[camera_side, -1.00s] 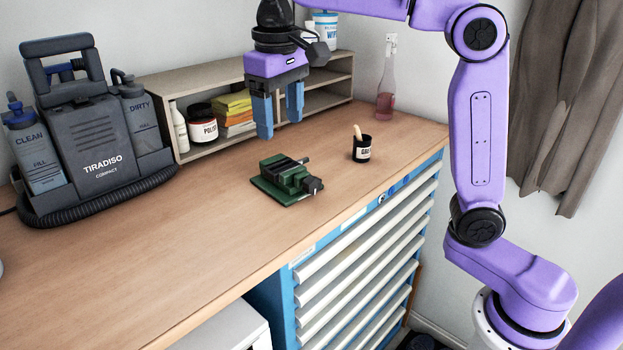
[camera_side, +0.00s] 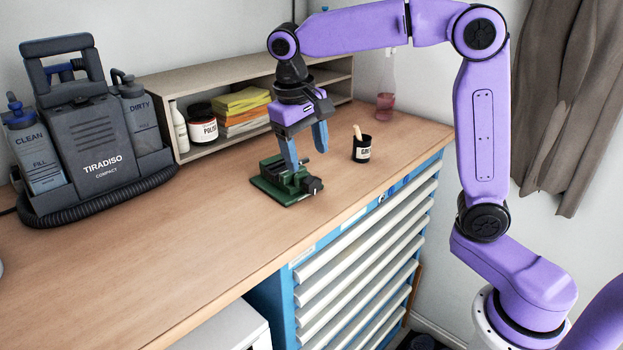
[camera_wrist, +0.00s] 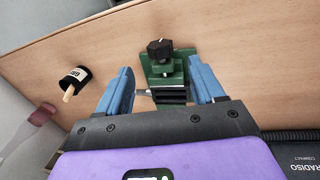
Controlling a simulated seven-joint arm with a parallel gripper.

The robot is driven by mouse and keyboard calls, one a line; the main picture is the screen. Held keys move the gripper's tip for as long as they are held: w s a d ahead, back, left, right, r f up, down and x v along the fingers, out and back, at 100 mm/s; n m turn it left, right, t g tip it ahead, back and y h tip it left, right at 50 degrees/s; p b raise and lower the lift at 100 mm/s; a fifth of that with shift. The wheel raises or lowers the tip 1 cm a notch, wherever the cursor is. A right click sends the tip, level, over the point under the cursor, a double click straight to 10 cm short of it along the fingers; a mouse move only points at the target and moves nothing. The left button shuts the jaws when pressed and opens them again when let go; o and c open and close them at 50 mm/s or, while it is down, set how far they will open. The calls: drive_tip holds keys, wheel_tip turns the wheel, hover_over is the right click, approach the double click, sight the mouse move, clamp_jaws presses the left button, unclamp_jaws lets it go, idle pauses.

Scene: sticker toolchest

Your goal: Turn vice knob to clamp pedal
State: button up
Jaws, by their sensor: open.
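A small green vice (camera_side: 276,182) stands on the wooden bench top. It also shows in the wrist view (camera_wrist: 182,58). Its black knob (camera_side: 314,185) faces the front right edge of the bench; in the wrist view the knob (camera_wrist: 159,48) is at the far end of the vice. My gripper (camera_side: 306,158) is open above the vice, tilted. In the wrist view its blue fingers (camera_wrist: 164,88) are spread to either side of the vice's dark jaws, with the knob beyond them. I cannot tell whether they touch the vice. I cannot make out a pedal.
A black cup (camera_side: 361,150) with a brush stands right of the vice. A grey cleaner (camera_side: 100,150) stands at left.

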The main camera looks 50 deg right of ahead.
sight(312, 178)
drive_tip(key=f, duration=0.3)
drive_tip(key=d+f, duration=0.1)
drive_tip(key=f, duration=0.3)
drive_tip(key=shift+d+f, duration=0.2)
drive_tip(key=c, duration=1.1)
